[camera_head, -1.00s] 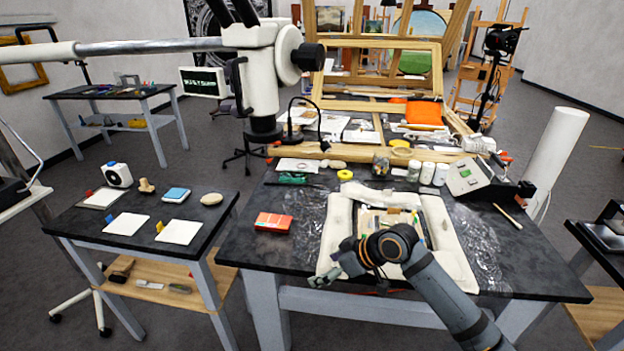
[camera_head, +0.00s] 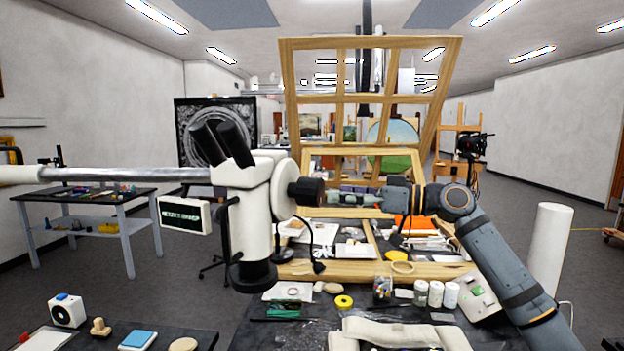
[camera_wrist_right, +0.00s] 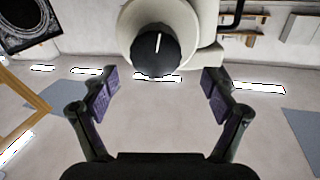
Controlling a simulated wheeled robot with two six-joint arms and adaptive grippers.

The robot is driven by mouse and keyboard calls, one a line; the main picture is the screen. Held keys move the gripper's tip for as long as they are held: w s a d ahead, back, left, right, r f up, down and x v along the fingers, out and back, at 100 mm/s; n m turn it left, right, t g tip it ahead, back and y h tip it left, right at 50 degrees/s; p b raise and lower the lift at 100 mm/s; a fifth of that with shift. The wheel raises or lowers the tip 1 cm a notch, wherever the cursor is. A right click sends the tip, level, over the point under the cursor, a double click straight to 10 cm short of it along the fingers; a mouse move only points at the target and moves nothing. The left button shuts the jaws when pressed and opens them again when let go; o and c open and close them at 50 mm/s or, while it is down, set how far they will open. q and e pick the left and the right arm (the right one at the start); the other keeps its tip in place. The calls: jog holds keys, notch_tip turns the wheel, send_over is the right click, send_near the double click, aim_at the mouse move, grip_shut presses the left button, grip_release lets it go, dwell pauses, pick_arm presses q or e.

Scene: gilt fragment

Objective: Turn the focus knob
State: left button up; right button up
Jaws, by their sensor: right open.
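The white microscope (camera_head: 243,205) hangs from a horizontal arm, with its two black eyepieces up. Its black focus knob (camera_head: 306,191) sticks out from the round white housing on its right side. My right gripper (camera_head: 335,197) comes from the right and points at the knob. In the right wrist view the knob (camera_wrist_right: 156,50) shows face on with a white line on it, near upright. The fingers of my right gripper (camera_wrist_right: 160,90) are open, wide apart, with nothing between the tips; the knob lies ahead, apart from both pads. My left gripper is not in view.
The microscope's horizontal arm (camera_head: 130,174) runs in from the left. A small lit screen (camera_head: 185,215) hangs left of the microscope. A wooden frame (camera_head: 365,100) stands behind.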

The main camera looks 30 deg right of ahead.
aim_at(321, 192)
jog(key=shift+w+a+r+p, duration=0.2)
jog(key=shift+w+a+p, duration=0.2)
jog(key=shift+w, duration=0.2)
jog(key=shift+w+a+r+p, duration=0.15)
jog(key=shift+w+a+p, duration=0.15)
jog(key=shift+w+a, duration=0.25)
jog(key=x, duration=0.1)
jog(key=p+x, duration=0.2)
jog(key=x, duration=0.1)
jog(key=shift+w+d+f, duration=0.1)
jog(key=shift+d+f, duration=0.05)
jog(key=shift+f, duration=0.15)
jog(key=shift+a, duration=0.2)
jog(key=shift+w+f, duration=0.2)
jog(key=shift+f, duration=0.05)
jog(key=shift+c, duration=0.6)
jog(key=c, duration=1)
jog(key=shift+m, duration=1.4)
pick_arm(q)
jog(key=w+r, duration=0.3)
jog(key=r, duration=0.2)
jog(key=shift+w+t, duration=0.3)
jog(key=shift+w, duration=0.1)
